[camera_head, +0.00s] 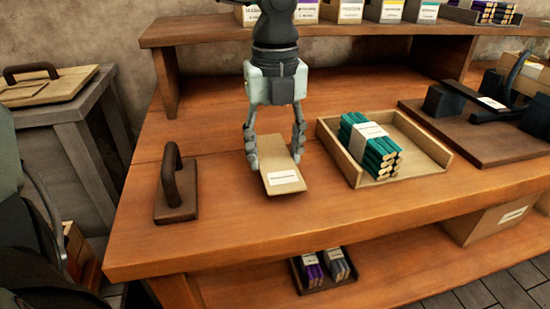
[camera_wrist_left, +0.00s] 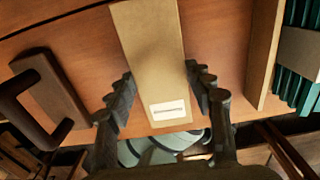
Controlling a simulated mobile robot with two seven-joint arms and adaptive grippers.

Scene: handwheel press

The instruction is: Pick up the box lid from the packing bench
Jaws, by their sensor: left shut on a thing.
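The box lid (camera_head: 285,183) is a tan flat piece with a white label, lying on or just above the wooden packing bench (camera_head: 240,222). My left gripper (camera_head: 274,152) comes down over it from above, with one finger on each side, and is shut on the lid. In the left wrist view the lid (camera_wrist_left: 155,60) runs lengthwise between the two fingers of my left gripper (camera_wrist_left: 165,98). Whether the lid has left the bench top cannot be told. My right gripper is not in view.
A dark handled block (camera_head: 176,187) stands left of the lid. A shallow wooden tray (camera_head: 430,152) with teal bundles (camera_head: 370,148) is close on the right. A dark press-like fixture (camera_head: 485,110) sits farther right. A raised shelf (camera_head: 330,32) with boxes runs behind. Bare bench lies in front.

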